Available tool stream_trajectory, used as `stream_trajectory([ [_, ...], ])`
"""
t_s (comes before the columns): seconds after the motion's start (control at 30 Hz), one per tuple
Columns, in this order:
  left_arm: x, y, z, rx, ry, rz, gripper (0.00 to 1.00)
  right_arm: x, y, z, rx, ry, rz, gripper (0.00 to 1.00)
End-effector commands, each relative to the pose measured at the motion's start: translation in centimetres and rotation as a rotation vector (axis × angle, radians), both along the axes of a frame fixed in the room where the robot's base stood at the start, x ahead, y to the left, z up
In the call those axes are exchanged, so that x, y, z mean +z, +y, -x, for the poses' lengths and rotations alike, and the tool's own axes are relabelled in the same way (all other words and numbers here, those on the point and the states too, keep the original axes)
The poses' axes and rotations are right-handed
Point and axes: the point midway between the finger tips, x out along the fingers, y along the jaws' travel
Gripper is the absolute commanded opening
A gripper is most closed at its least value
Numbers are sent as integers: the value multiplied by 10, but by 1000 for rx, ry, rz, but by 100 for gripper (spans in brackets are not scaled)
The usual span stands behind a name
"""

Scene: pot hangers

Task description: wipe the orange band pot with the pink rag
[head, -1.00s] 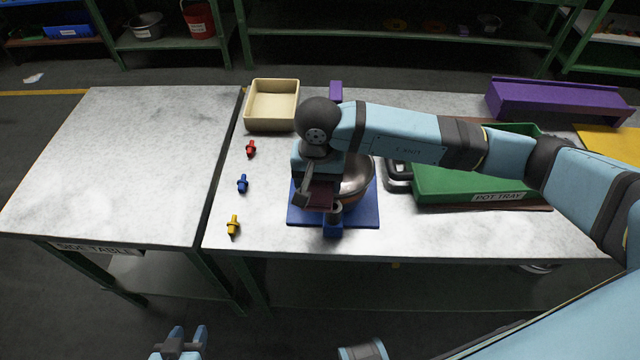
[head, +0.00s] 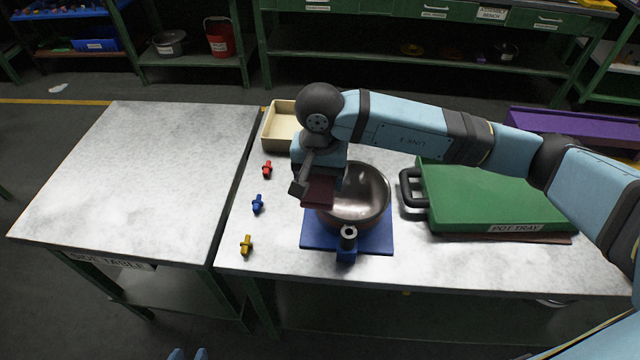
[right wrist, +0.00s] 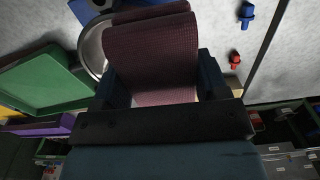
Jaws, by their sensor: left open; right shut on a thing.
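A steel pot (head: 372,190) stands upright on a blue mat (head: 376,243), its open top showing; I cannot make out its orange band. My right gripper (head: 312,184) is shut on the pink rag (head: 318,192), which looks dark maroon, at the pot's left side. I cannot tell whether the rag touches the pot. In the right wrist view the rag (right wrist: 152,55) hangs between the fingers and hides part of the pot (right wrist: 92,45).
A green pot tray (head: 490,195) with a black handle lies right of the pot. A cream bin (head: 281,127) stands behind. The side table (head: 140,170) is bare.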

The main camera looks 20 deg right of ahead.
Motion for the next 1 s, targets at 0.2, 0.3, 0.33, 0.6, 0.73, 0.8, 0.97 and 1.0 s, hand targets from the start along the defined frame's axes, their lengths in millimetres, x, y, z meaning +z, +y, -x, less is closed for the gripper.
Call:
stream_trajectory([
  [0.2, 6, 1, 0, -3, -7, -6, 43, 20, -1, -3, -8, -1, 0, 37],
  [0.3, 7, 1, -1, -4, -10, -6, 43, 23, -1, -4, -9, 0, 1, 37],
  [0.33, 7, 1, -1, -4, -10, -6, 43, 24, -1, -4, -9, 0, 1, 37],
  [0.6, 6, 2, -1, -6, -12, -8, 43, 24, -1, -4, -9, -1, 0, 37],
  [0.73, 7, 2, -1, -6, -12, -8, 43, 27, -1, -4, -9, -2, 1, 37],
  [0.8, 8, 2, -1, -6, -12, -8, 43, 31, -1, -4, -9, -3, 0, 37],
  [0.97, 10, 2, -1, -6, -11, -8, 43, 43, 0, -4, -8, -2, 0, 37],
  [1.0, 11, 2, -1, -6, -11, -8, 43, 46, 0, -4, -8, -2, 0, 37],
])
